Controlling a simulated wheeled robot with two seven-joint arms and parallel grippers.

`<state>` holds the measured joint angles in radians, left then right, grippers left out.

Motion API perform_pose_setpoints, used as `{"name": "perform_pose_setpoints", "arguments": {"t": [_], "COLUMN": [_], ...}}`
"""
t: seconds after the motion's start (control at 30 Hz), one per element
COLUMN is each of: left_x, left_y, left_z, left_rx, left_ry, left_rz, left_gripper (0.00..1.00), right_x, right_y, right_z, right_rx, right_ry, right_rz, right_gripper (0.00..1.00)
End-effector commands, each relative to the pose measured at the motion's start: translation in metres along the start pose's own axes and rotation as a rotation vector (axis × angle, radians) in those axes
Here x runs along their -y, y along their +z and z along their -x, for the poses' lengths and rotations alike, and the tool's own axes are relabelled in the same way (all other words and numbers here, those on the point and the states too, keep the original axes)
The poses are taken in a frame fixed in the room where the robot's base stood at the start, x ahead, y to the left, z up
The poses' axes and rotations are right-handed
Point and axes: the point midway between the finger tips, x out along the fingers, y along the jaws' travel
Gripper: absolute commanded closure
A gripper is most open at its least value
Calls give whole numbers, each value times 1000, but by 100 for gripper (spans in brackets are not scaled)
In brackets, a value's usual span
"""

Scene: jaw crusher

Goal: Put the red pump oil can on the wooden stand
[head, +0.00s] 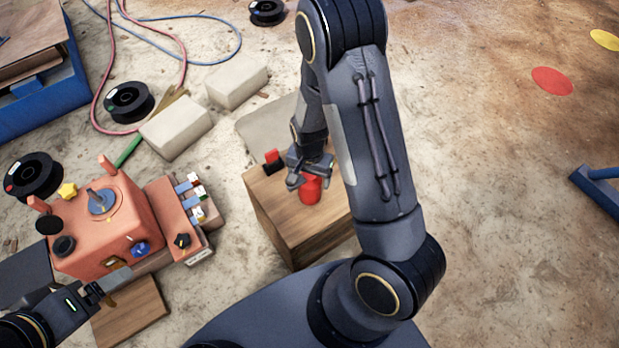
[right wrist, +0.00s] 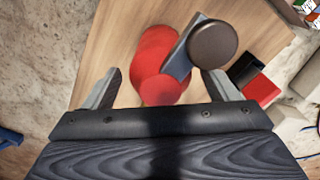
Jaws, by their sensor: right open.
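The red pump oil can (head: 310,190) is on the top of a wooden block-like stand (head: 273,222), partly hidden by my right gripper. In the right wrist view the can (right wrist: 153,50) shows a grey lever and a dark round knob. My right gripper (head: 303,172) is open above the stand. Its two fingers (right wrist: 161,88) are on either side of the near part of the can, with visible gaps. My left gripper (head: 112,284) is at the lower left, beside the orange machine; its jaws are too small to judge.
A red-and-black item (head: 273,160) is on the stand's left back corner, close to the right gripper. The orange machine (head: 105,225) stands left, with a wooden board (head: 130,313) in front. Pale blocks (head: 176,128) and cable spools (head: 128,102) lie behind. The floor at right is mostly clear.

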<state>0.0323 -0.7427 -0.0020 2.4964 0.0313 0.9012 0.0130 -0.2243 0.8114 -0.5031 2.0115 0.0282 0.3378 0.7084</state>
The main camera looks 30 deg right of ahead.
Motion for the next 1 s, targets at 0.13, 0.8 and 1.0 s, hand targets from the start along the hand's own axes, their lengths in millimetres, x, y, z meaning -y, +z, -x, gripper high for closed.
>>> {"name": "perform_pose_setpoints", "arguments": {"t": [0.13, 0.8, 1.0], "left_x": [-6, -14, -14], "left_y": [-7, -15, -15], "left_z": [14, 30, 30], "left_rx": [0, 0, 0], "left_ry": [0, 0, 0], "left_rz": [0, 0, 0], "left_gripper": [16, 16, 16], "right_x": [1, -5, -28], "right_y": [0, 21, 59], "right_z": [39, 154, 234], "right_rx": [-3, 66, 56], "right_ry": [-4, -160, -391], "right_rz": [2, 71, 262], "right_gripper": [20, 20, 20]}}
